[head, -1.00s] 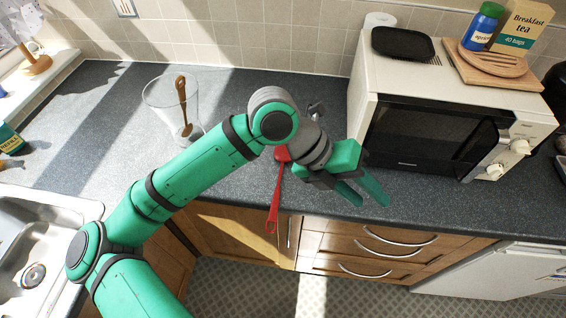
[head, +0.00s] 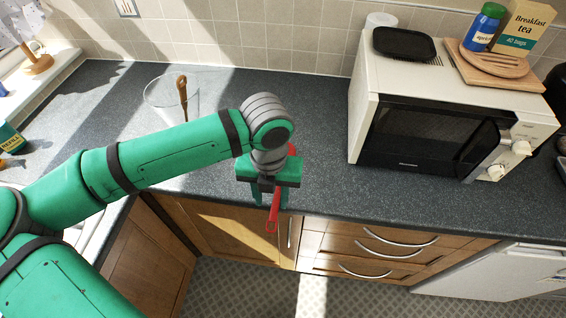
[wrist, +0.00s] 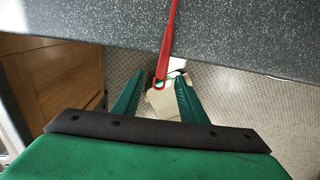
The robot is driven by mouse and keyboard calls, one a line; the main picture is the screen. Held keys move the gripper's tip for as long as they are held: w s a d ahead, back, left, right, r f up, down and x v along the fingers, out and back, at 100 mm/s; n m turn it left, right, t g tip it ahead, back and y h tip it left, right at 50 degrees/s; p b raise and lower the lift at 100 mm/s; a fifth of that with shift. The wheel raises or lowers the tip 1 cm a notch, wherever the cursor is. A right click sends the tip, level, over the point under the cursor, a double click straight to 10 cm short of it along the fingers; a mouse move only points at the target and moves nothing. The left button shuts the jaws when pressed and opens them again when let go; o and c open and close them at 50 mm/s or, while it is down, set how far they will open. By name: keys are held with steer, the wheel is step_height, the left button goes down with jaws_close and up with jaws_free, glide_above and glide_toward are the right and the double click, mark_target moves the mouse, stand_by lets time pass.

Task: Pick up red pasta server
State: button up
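The red pasta server (head: 273,217) lies on the counter with its handle sticking out past the front edge. In the wrist view its red handle (wrist: 167,52) runs down from the counter top, and its looped end shows between my fingers. My gripper (head: 270,203) is open and points down over the handle at the counter's front edge. In the wrist view the two green fingers (wrist: 156,97) stand apart, one on each side of the handle end, with no visible contact. The server's head is mostly hidden behind my wrist in the head view.
A clear container (head: 160,93) holding a wooden utensil (head: 182,92) stands behind my arm. A microwave (head: 440,125) stands to the right, with a black tray (head: 403,43) and a wooden board (head: 490,68) on top. The counter (head: 325,180) between them is clear. Drawers (head: 370,245) lie below.

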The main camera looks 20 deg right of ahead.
mark_target(274, 213)
steer(key=shift+s+d+f, duration=0.1)
steer(key=shift+f, duration=2.95)
jaws_close()
